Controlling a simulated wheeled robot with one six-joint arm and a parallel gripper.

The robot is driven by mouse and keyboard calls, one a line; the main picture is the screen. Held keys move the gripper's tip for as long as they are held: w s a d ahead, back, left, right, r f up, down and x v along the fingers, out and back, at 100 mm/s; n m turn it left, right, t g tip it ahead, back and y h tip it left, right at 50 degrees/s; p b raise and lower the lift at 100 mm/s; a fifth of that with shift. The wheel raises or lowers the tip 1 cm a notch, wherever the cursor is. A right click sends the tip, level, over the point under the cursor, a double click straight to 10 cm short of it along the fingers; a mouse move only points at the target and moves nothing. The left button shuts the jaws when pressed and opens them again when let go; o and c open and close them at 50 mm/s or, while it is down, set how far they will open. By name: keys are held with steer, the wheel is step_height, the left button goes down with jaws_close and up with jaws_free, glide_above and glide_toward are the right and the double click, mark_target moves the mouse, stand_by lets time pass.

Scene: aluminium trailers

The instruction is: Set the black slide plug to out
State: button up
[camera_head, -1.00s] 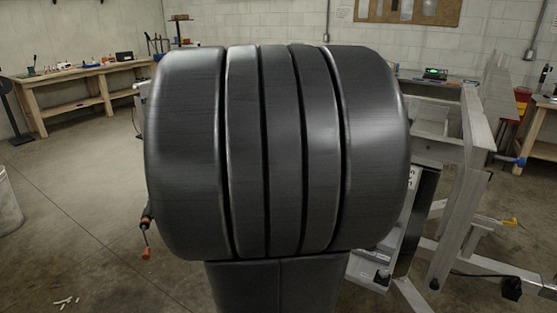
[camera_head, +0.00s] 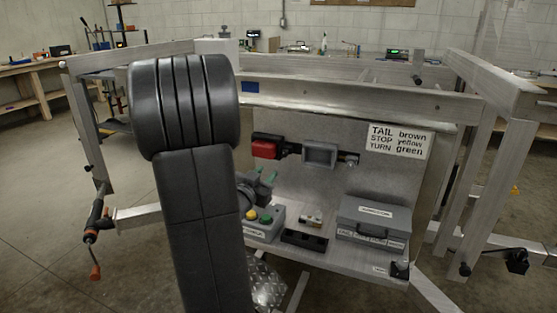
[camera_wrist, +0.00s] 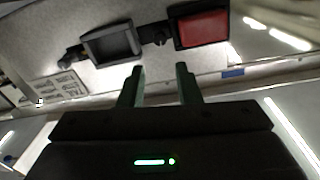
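A grey rectangular frame (camera_head: 320,155) is on the upright panel of the trailer. A small black plug-like piece (camera_head: 350,158) sits at its right side, and a black connector (camera_head: 292,149) lies between it and the red lamp (camera_head: 266,147). I cannot tell which black piece is the slide plug, or its setting. The wrist view shows the frame (camera_wrist: 111,44), red lamp (camera_wrist: 202,29) and black connector (camera_wrist: 157,34) ahead of the fingers. My gripper (camera_wrist: 159,80) is open and empty, its two dark green fingers apart. In the head view my gripper (camera_head: 266,178) is partly hidden behind my arm.
A grey case (camera_head: 375,217), a black tray (camera_head: 304,239) and a grey box with green and yellow buttons (camera_head: 262,222) stand on the shelf below the panel. A wire-colour label (camera_head: 398,140) is at right. Aluminium rails (camera_head: 350,95) surround the panel.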

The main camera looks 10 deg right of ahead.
mark_target(284, 155)
steer(key=x, duration=1.2)
steer(key=shift+s, duration=0.1)
jaws_close()
